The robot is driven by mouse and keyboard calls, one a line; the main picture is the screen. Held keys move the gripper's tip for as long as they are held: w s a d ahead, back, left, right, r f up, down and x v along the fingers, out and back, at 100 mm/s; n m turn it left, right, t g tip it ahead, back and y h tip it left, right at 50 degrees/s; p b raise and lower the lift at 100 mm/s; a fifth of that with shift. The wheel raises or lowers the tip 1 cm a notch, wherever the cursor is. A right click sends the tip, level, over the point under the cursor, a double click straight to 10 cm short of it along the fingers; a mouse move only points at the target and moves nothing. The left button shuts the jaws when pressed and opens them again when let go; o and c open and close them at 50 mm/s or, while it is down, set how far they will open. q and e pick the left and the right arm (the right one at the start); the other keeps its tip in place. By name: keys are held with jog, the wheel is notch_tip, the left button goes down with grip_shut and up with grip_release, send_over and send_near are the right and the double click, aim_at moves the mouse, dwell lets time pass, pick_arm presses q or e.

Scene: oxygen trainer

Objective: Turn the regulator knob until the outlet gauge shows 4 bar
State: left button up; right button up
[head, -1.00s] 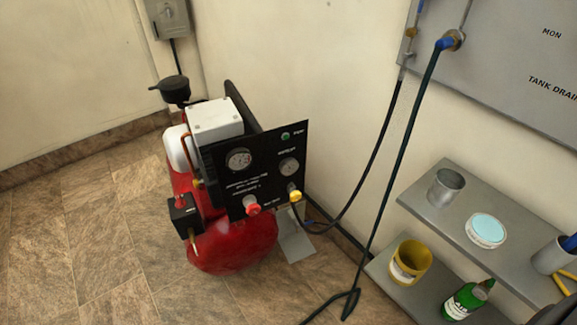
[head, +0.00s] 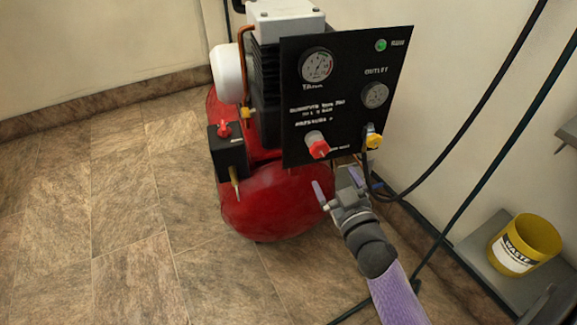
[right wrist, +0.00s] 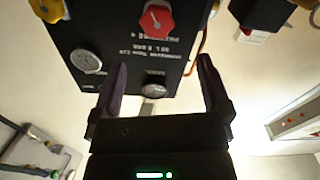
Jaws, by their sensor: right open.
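The black panel (head: 345,115) on the compressor carries the red regulator knob (head: 319,148) at its lower left. The outlet gauge (head: 375,95) is at the panel's right, under the word OUTLET; its needle is too small to read. My right gripper (head: 334,182) is open and empty, just below the knob and apart from it. In the right wrist view the panel appears upside down, with the red knob (right wrist: 156,18) beyond the open fingers (right wrist: 163,78) and the outlet gauge (right wrist: 87,62) left of them. My left gripper is not in view.
A second gauge (head: 316,66) and a green lamp (head: 381,45) are on the panel. A yellow fitting (head: 374,140) with a dark hose sits right of the knob. The red tank (head: 275,205) is below. A yellow waste bucket (head: 526,243) stands on the right shelf. The left floor is clear.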

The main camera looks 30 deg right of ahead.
aim_at(321, 151)
jog(key=b+x, duration=0.3)
jog(key=x, duration=0.5)
jog(key=shift+w+d, duration=0.25)
jog(key=shift+w, duration=0.25)
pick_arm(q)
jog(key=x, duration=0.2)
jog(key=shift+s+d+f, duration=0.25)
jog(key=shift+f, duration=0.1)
pick_arm(e)
jog(key=shift+r, duration=0.1)
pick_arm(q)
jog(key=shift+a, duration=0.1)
